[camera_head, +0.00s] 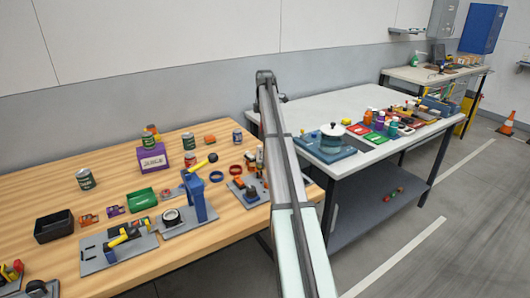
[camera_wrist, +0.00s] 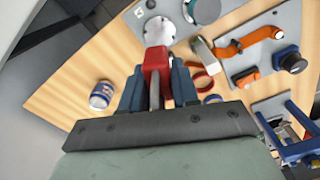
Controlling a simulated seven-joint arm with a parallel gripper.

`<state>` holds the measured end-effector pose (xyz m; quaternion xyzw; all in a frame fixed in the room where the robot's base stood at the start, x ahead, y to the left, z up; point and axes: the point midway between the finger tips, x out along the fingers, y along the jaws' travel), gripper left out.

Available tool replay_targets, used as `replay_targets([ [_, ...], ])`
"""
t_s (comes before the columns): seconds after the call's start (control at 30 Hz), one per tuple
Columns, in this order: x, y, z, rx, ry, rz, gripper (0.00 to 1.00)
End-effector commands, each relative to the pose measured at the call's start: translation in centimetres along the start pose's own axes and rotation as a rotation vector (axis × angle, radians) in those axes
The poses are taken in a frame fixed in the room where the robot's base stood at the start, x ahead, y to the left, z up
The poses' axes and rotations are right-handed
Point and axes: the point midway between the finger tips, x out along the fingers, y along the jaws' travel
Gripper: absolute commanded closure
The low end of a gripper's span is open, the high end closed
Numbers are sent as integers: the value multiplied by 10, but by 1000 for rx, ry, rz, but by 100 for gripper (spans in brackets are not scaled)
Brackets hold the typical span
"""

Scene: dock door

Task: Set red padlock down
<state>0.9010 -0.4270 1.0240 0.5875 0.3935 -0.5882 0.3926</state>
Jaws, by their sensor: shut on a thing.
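The red padlock (camera_wrist: 156,59) is in my gripper (camera_wrist: 157,84), between its two blue fingers in the wrist view. Its grey shackle points back toward the palm. The padlock appears held above the wooden table (camera_wrist: 62,76); I cannot tell its exact height. Its far end overlaps a pale round-topped thing (camera_wrist: 158,30) in the picture, and I cannot tell whether they touch. In the head view my arm hides the gripper and the padlock.
Near the padlock are a red ring (camera_wrist: 206,76), a blue-labelled can (camera_wrist: 101,95) and a grey board (camera_wrist: 270,50) with an orange clamp. The wooden table (camera_head: 115,165) is cluttered in front. A white-topped table (camera_head: 310,112) stands behind, with bare surface at its back left.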

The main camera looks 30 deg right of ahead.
Motion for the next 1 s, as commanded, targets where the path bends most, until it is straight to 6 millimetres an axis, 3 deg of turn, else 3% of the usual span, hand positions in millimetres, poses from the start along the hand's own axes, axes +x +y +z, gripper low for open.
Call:
replay_targets([
  [0.3,46,-1,0,2,0,-1,100],
  [0.73,89,0,0,1,0,0,100],
  [1.0,96,0,0,1,0,1,100],
])
